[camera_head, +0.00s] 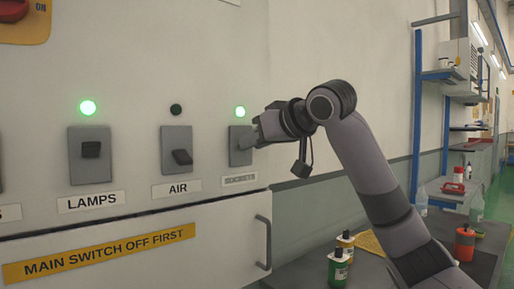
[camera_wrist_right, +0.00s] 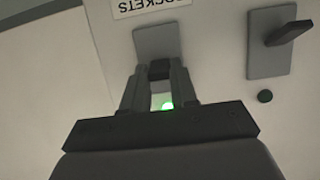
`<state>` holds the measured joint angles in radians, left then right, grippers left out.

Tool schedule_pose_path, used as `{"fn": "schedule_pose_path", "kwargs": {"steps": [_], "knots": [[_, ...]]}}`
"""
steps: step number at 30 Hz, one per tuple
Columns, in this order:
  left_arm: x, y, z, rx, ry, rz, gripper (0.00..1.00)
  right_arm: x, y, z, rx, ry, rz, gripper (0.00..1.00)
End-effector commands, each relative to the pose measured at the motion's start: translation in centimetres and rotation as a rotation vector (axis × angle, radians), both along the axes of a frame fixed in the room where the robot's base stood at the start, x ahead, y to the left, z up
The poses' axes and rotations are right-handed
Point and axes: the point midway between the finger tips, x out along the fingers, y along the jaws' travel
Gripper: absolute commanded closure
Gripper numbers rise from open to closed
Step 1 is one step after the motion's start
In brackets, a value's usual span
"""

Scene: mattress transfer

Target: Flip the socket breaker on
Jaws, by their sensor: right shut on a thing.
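The socket breaker (camera_head: 238,145) is a grey plate with a dark lever, at the right of the panel in the head view. The lamp above it (camera_head: 240,112) glows green. Its label (camera_head: 239,180) reads SOCKETS. My right gripper (camera_head: 257,135) is at this breaker and hides most of the lever. In the right wrist view, which is upside down, my right gripper (camera_wrist_right: 160,80) has its fingers on both sides of the dark lever (camera_wrist_right: 159,69), shut on it. The green lamp (camera_wrist_right: 167,105) shows between the fingers. My left gripper is not in view.
Left of it are the AIR breaker (camera_head: 177,152), lever down and lamp dark, and the LAMPS breaker (camera_head: 90,155), lamp green. Below is a cabinet door with a handle (camera_head: 264,242). A table with bottles (camera_head: 338,268) stands at the right, under my right arm.

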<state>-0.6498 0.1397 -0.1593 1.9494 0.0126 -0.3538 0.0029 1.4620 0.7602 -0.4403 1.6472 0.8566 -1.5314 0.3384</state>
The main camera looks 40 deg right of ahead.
Motion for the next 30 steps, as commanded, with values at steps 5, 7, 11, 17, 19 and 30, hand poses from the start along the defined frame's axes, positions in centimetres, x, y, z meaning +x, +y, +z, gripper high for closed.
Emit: {"fn": "schedule_pose_path", "kwargs": {"steps": [5,7,11,17,19,30], "knots": [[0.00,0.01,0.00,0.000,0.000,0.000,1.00,0.20,0.16,0.68,-0.007,0.111,0.002,1.00],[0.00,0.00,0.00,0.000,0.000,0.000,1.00,0.27,0.12,0.82,-0.010,0.144,0.001,1.00],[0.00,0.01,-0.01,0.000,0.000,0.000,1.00,0.40,0.11,1.00,-0.013,0.194,0.001,1.00],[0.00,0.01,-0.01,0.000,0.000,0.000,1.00,0.52,0.09,1.09,-0.019,0.238,0.001,1.00],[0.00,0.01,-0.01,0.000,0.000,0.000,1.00,0.53,0.08,1.14,-0.020,0.244,0.000,1.00],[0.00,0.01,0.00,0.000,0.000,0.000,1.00,0.56,0.05,1.13,-0.020,0.250,-0.002,1.00]]}}
